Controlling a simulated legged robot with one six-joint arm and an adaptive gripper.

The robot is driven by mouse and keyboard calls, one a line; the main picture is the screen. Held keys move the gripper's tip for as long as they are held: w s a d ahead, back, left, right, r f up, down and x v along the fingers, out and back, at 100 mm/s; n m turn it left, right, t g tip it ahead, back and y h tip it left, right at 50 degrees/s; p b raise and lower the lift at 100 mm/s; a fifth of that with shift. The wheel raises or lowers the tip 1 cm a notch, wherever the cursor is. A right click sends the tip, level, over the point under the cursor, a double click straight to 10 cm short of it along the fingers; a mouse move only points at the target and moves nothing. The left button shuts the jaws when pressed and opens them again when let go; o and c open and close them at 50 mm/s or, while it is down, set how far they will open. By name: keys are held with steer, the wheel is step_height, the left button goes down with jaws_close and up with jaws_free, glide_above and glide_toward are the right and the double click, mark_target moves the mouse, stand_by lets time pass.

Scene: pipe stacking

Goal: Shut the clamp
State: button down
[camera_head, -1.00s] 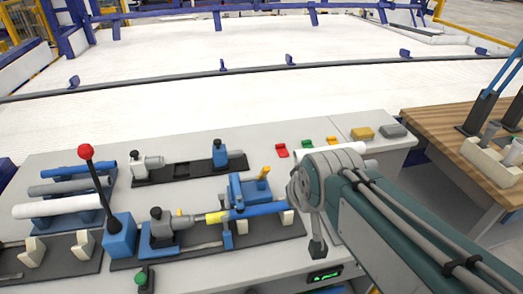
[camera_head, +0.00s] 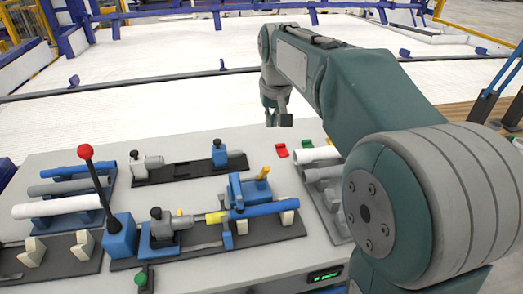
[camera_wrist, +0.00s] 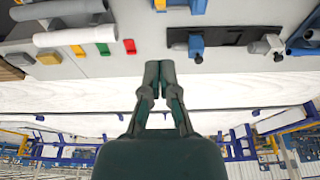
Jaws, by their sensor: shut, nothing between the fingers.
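A blue clamp (camera_head: 247,190) with an orange handle (camera_head: 264,173) stands on the front fixture on the bench. The handle sticks up at a slant. A blue pipe (camera_head: 262,209) with a yellow band (camera_head: 215,217) runs through this fixture. Whether the clamp's jaw is open or shut is hard to tell. My gripper (camera_head: 279,118) hangs beyond the bench's far edge, well above and away from the clamp. In the wrist view, my gripper (camera_wrist: 159,68) has its fingers together and empty. The clamp's blue part (camera_wrist: 192,6) shows there at the top edge, partly cut off.
A dark rear fixture (camera_head: 183,169) lies behind the clamp. A red-knobbed lever (camera_head: 97,188) stands at left, beside a rack of pipes (camera_head: 60,206). Red (camera_head: 281,150) and green (camera_head: 307,144) blocks and a white pipe (camera_head: 316,155) lie at right. Clear bench surrounds the rear fixture.

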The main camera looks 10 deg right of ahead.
mark_target(263, 174)
steer(key=w+f+g, duration=0.1)
steer(key=w+f, duration=0.5)
steer(key=w, duration=0.6)
steer(key=shift+s+f, duration=0.5)
steer(key=shift+f, duration=1.4)
steer(key=shift+s+f, duration=0.45)
steer(key=shift+f, duration=1.4)
steer(key=shift+s+f, duration=0.5)
steer(key=shift+f, duration=1.4)
